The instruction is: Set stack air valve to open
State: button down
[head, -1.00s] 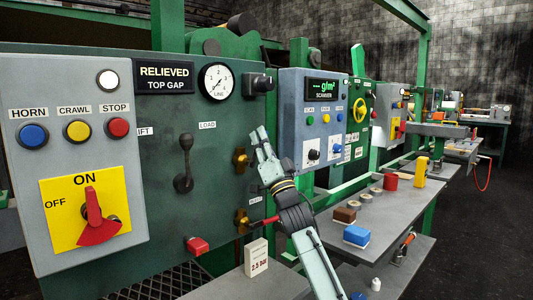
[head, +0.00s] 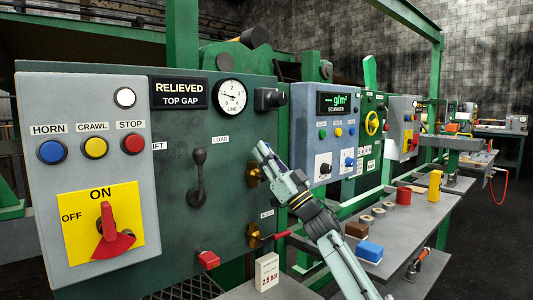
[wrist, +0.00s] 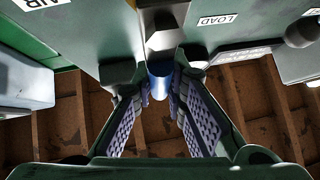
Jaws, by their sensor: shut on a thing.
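My gripper (head: 264,156) is at the right edge of the dark green panel, beside the upper brass valve (head: 253,172). In the wrist view my gripper (wrist: 160,100) has its two padded fingers on either side of a blue handle (wrist: 159,84) and is shut on it. A grey metal part (wrist: 161,38) lies just beyond the blue handle. In the head view my gripper mostly hides this handle, and its exact setting cannot be read. A lower brass valve (head: 254,236) with a red handle (head: 283,234) sits below, apart from my fingers.
A round line gauge (head: 230,96) and a black knob (head: 269,99) are above. A dark lever (head: 198,178) and a red handle (head: 208,260) are left. A white box (head: 267,272) stands below; a bench (head: 405,224) with loose items is right.

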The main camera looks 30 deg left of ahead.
jog(key=shift+s+a, duration=0.1)
jog(key=c, duration=1.6)
grip_release()
jog(key=v, duration=1.2)
